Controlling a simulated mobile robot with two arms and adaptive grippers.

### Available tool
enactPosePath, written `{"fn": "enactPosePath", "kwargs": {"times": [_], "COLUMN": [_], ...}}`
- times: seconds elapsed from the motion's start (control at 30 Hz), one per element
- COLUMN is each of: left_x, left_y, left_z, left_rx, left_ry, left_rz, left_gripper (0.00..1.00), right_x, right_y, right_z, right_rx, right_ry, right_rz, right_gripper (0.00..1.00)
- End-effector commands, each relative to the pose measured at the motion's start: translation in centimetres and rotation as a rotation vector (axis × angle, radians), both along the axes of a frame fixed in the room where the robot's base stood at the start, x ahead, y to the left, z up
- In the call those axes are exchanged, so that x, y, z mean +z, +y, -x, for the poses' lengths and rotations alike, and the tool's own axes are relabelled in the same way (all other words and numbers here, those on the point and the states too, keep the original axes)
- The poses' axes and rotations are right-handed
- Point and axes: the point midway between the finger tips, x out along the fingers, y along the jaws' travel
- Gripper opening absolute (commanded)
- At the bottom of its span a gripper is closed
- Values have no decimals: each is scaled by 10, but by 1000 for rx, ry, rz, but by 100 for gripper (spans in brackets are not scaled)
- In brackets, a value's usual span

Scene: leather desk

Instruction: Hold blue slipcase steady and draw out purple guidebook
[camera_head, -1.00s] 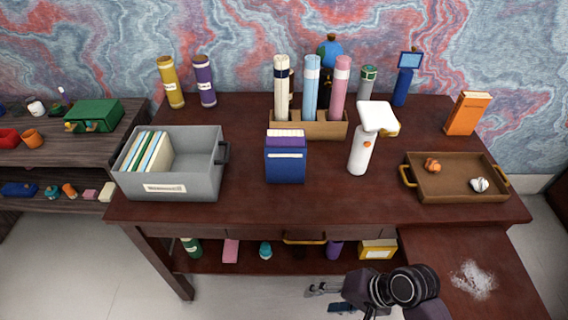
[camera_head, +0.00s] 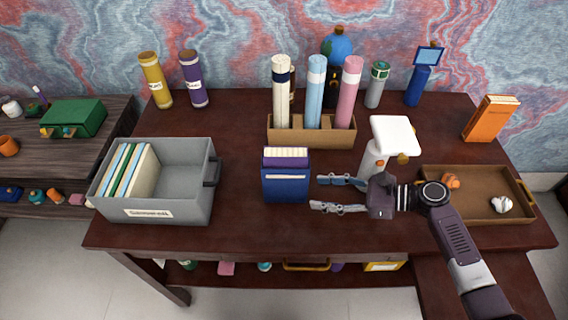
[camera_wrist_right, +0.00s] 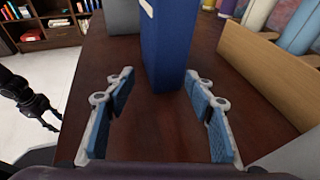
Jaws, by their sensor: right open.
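The blue slipcase (camera_head: 286,186) stands upright on the desk (camera_head: 235,215), near the middle. The purple guidebook (camera_head: 286,164) sits in it, with its purple cover and pale page edges showing above the top. My right gripper (camera_head: 322,193) is open and empty, just to the right of the slipcase with its fingers pointing at it. In the right wrist view the slipcase (camera_wrist_right: 170,45) stands ahead, beyond the open fingertips, with no contact visible. A dark gripper, apparently my left one (camera_wrist_right: 38,108), shows at the left edge of that view. Its jaw state is unclear.
A grey bin (camera_head: 160,212) with folders stands to the left. A wooden holder (camera_head: 311,136) with rolled tubes is behind. A white-topped device (camera_head: 393,135) stands behind my right gripper, and a brown tray (camera_head: 478,208) is to the right. The desk before the slipcase is clear.

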Motion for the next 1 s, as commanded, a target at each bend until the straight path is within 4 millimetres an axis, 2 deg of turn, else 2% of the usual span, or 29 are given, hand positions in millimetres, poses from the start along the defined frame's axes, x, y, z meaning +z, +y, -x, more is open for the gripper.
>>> {"fn": "enactPosePath", "kwargs": {"times": [0.07,0.17,0.4,0.5,0.57,0.63,0.83,1.0], "left_x": [-1,-5,-22,-28,-32,-27,-25,-26], "left_y": [0,0,2,2,2,2,0,0], "left_z": [-4,2,42,47,45,40,13,12], "left_rx": [0,0,0,0,0,0,0,0], "left_ry": [-4,4,58,64,61,54,15,14], "left_rz": [0,-1,-5,-5,-5,-5,0,0], "left_gripper": [40,40,40,40,40,40,40,40], "right_x": [-1,-3,-14,-19,-21,-21,-27,-30], "right_y": [1,7,35,49,57,65,84,90], "right_z": [-1,-2,-11,-15,-18,-21,-26,-28], "right_rx": [-2,-3,-2,-1,-1,-4,-2,-2], "right_ry": [6,8,5,5,4,7,6,6], "right_rz": [-4,-7,-7,-6,-7,-6,-5,-4], "right_gripper": [49,49,49,49,49,49,49,49]}}
